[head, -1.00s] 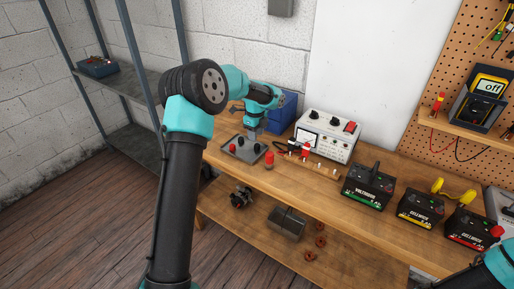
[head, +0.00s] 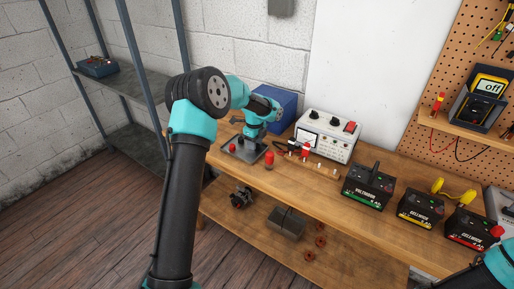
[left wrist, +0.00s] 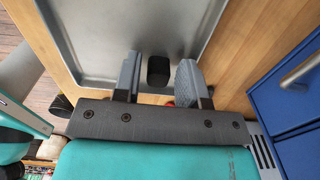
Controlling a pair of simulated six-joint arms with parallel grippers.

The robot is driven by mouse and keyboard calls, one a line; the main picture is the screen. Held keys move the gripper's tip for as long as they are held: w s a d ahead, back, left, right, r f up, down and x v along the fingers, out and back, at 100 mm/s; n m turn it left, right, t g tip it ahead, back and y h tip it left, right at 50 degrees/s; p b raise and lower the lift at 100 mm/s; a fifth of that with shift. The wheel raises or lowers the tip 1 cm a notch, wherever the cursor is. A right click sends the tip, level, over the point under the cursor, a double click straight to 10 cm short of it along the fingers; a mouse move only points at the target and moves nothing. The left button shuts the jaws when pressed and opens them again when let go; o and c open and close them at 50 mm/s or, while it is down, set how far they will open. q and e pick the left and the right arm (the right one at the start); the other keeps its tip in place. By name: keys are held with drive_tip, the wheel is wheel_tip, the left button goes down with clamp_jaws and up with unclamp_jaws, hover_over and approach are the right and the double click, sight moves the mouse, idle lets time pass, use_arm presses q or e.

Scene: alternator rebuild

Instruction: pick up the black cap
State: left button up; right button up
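The black cap (left wrist: 158,70) is in the left wrist view, on the grey metal tray (left wrist: 105,40). My left gripper (left wrist: 158,76) is open, with one finger on each side of the cap. A narrow gap shows between the cap and each finger, and nothing is gripped. In the head view the left gripper (head: 249,135) is low over the tray (head: 240,157) at the left end of the bench, and partly hides the tray. My right gripper is out of view.
A blue drawer cabinet (head: 277,103) stands close behind the gripper. A red cap (head: 269,159) stands on the bench right of the tray. A white meter unit (head: 327,137) and batteries (head: 369,187) stand farther right. A metal shelf (head: 140,80) is at the left.

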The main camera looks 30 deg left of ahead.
use_arm(q)
drive_tip(key=c, duration=0.5)
drive_tip(key=shift+r, duration=0.1)
drive_tip(key=shift+r, duration=1.35)
drive_tip(key=shift+s+d+r, duration=0.1)
drive_tip(key=shift+r, duration=0.3)
drive_tip(key=s+d, duration=0.2)
drive_tip(key=s, duration=0.2)
drive_tip(key=s+d+r, duration=0.1)
drive_tip(key=s+d, duration=0.2)
drive_tip(key=s, duration=0.2)
drive_tip(key=s+d, duration=0.3)
drive_tip(key=s, duration=0.1)
drive_tip(key=shift+s+d+r, duration=0.15)
drive_tip(key=shift+s+d, duration=0.05)
